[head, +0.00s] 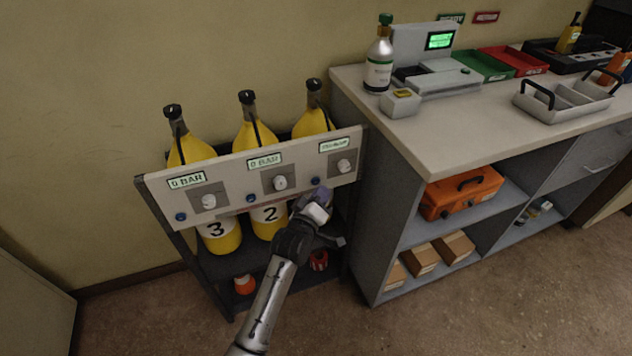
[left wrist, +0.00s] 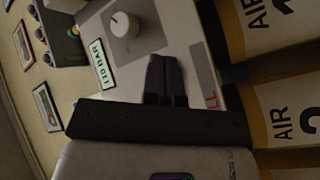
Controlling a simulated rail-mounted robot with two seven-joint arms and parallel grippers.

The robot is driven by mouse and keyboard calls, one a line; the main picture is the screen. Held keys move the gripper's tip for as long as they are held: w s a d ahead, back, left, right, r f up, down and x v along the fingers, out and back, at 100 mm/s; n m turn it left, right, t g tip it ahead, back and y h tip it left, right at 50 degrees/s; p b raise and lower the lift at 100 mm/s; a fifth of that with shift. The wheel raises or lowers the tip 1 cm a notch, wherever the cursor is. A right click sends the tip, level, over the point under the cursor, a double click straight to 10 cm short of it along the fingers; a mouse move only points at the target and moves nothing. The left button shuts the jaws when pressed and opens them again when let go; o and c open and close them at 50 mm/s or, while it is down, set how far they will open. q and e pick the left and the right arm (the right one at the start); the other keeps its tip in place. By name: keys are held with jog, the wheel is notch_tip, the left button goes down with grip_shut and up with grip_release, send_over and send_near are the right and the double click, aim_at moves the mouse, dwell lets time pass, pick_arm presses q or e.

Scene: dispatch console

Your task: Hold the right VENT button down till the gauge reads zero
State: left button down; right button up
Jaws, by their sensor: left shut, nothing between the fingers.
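The pale panel (head: 230,176) on the cylinder rack has three displays, white knobs and blue buttons. The left display (head: 186,181) and middle display (head: 264,161) read 0 BAR. The right display (head: 334,145) is too small to read there; in the left wrist view the display (left wrist: 102,64) appears to read 130 BAR. In the left wrist view the fingertips (left wrist: 165,75) hide the button; contact cannot be told.
Yellow cylinders (head: 190,150) stand behind the panel, some labelled AIR. A grey counter (head: 440,140) is close on the right, with a bottle (head: 379,65), trays and a scale-like device on top. An orange case (head: 462,194) sits on its shelf. The floor in front is clear.

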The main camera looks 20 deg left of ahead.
pick_arm(q)
jog(key=shift+w+a+r, duration=0.1)
jog(key=shift+w+a, duration=0.2)
jog(key=shift+w+a, duration=0.1)
dwell(0.7)
